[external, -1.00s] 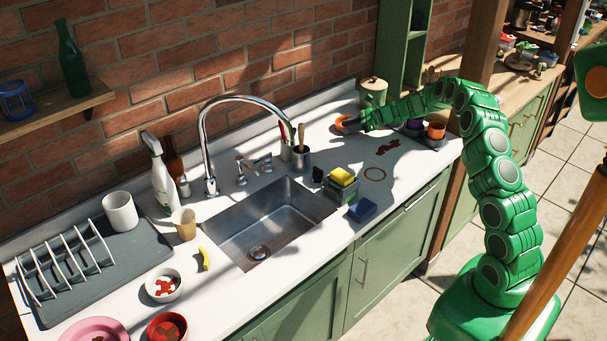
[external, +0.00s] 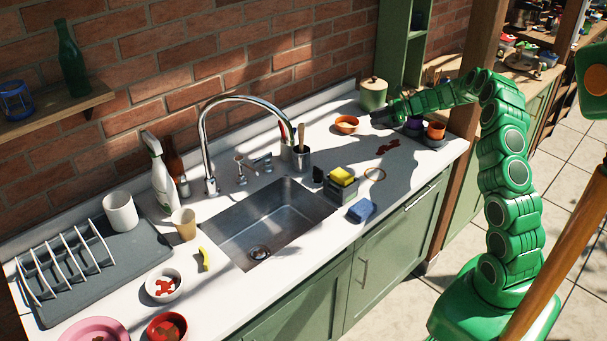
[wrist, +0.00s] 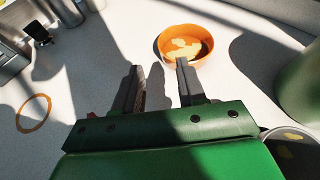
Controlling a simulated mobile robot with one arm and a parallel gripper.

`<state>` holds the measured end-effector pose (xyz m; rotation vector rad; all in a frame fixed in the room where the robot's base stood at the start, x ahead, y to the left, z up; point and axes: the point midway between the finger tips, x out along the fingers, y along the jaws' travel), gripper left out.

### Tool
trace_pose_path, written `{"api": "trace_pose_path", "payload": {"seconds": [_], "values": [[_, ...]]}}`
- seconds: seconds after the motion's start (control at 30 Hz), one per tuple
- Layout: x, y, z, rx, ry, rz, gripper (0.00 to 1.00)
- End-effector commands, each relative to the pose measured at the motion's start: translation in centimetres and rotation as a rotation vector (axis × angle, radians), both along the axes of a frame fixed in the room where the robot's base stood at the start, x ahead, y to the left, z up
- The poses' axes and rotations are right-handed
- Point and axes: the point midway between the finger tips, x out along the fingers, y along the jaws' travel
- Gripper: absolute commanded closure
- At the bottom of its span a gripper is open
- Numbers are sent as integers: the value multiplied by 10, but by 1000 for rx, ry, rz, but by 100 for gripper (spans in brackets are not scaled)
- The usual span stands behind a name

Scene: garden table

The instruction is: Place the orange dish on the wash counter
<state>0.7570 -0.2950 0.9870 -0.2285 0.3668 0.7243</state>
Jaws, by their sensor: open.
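The orange dish (external: 346,124) stands upright on the white wash counter (external: 330,160), near the back and right of the sink. In the wrist view the orange dish (wrist: 186,45) has a pale yellowish patch inside it. My gripper (external: 380,117) is just right of the dish in the external view. In the wrist view my gripper (wrist: 158,75) has its two dark fingers apart with nothing between them. The right fingertip overlaps the near rim of the dish in that view; I cannot tell whether they touch.
A lidded green canister (external: 373,94) stands behind the dish. An orange cup (external: 435,131) is in a caddy at the right. A sponge holder (external: 341,184), a blue sponge (external: 362,211) and an orange ring (external: 375,174) lie nearer the front. The sink (external: 265,225) is to the left.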

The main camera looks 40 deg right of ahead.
Motion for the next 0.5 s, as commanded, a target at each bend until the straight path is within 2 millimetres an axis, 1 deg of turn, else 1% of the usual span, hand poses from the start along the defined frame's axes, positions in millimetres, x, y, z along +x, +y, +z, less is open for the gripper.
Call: {"api": "trace_pose_path", "payload": {"seconds": [0.17, 0.27, 0.37, 0.47, 0.5], "values": [[-4, -3, 1, 0, 1, 0, 60], [-4, 1, 3, -4, 0, 8, 60], [-5, 18, 11, -23, -8, 46, 60], [-11, 49, 26, -62, -26, 123, 60], [-14, 65, 34, -83, -38, 161, 60]]}}
